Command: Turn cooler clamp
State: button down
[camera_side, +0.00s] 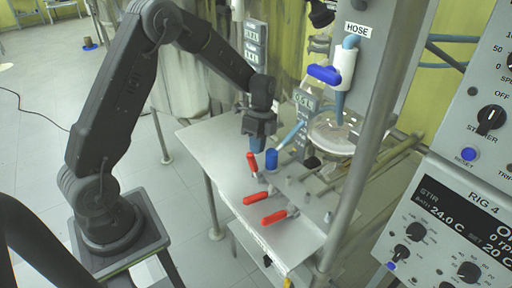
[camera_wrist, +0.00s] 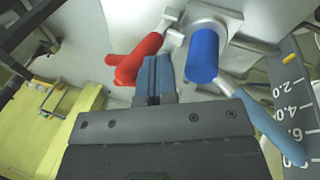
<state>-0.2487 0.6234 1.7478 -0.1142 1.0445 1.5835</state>
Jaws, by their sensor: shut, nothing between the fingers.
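Several red-handled clamps stand on the metal table. The nearest red handle (camera_side: 253,168) is tilted up just below my gripper (camera_side: 256,146). Two other red handles, a middle one (camera_side: 257,197) and a front one (camera_side: 274,217), lie lower toward the front. I cannot tell which is the cooler clamp. In the wrist view a red handle (camera_wrist: 138,58) lies just left of my fingertips (camera_wrist: 154,62), close beside them; contact is unclear. A blue cylindrical knob (camera_wrist: 202,55) is to their right; it also shows in the side view (camera_side: 271,159). My gripper is shut and empty.
A glass vessel (camera_side: 333,133) stands behind the clamps. A blue tube (camera_wrist: 270,125) runs close to my gripper's right. A hose valve (camera_side: 325,74) hangs above on a panel, and a metal post (camera_side: 366,140) rises at right. The table's left part (camera_side: 213,139) is clear.

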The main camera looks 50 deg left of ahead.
jog(key=shift+s+d, duration=0.2)
jog(key=shift+s, duration=0.15)
jog(key=shift+s, duration=0.1)
jog(key=shift+t, duration=0.8)
jog(key=shift+s+f, duration=0.35)
jog(key=shift+s, duration=0.75)
jog(key=shift+s+f, duration=0.35)
jog(key=shift+s, duration=0.7)
jog(key=shift+s+f, duration=0.35)
jog(key=shift+s, duration=0.75)
jog(key=shift+s+f, duration=0.95)
jog(key=shift+f, duration=0.05)
